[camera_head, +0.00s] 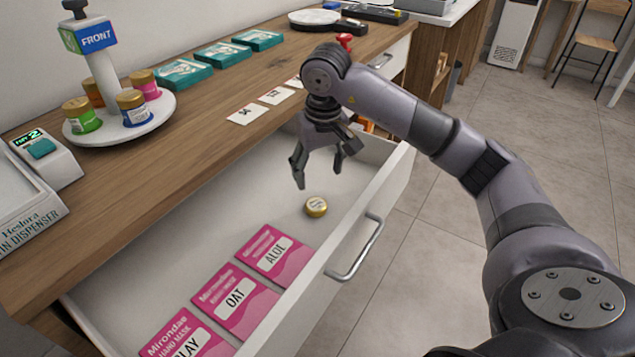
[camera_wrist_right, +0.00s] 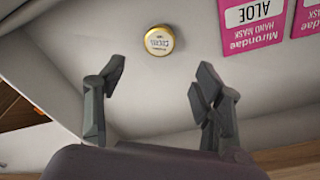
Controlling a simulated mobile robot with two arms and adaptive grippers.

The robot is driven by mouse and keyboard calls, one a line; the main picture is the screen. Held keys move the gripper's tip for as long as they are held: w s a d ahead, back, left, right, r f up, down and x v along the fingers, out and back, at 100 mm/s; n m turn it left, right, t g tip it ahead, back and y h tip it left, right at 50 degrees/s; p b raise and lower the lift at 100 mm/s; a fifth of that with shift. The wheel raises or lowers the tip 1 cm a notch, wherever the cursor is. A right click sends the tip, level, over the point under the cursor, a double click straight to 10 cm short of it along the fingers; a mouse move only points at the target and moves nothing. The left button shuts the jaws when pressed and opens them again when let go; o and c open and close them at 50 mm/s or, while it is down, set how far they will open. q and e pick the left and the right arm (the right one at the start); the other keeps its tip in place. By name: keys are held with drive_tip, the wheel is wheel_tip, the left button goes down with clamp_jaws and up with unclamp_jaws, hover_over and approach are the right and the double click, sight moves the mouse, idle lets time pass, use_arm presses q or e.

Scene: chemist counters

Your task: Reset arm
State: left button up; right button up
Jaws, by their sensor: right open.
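My right gripper (camera_head: 318,172) hangs over the open white drawer (camera_head: 215,215), fingers pointing down, spread and empty. In the right wrist view its fingers (camera_wrist_right: 160,85) are apart with nothing between them. A small gold-lidded jar (camera_head: 316,207) stands in the drawer just beyond the fingertips, apart from them; it also shows in the right wrist view (camera_wrist_right: 159,41). My right arm reaches in from the right side. My left gripper is not in view.
Pink hand mask packets marked ALOE (camera_head: 272,254), OAT (camera_head: 235,300) and one more lie in the drawer. The drawer front has a metal handle (camera_head: 355,248). The wooden counter (camera_head: 190,140) holds a round white stand (camera_head: 125,127) with several jars, teal boxes (camera_head: 222,54) and cards.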

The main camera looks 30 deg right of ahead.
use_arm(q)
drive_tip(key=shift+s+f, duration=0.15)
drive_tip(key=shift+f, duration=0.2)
use_arm(e)
drive_tip(key=shift+s+r, duration=0.15)
drive_tip(key=shift+r, duration=0.65)
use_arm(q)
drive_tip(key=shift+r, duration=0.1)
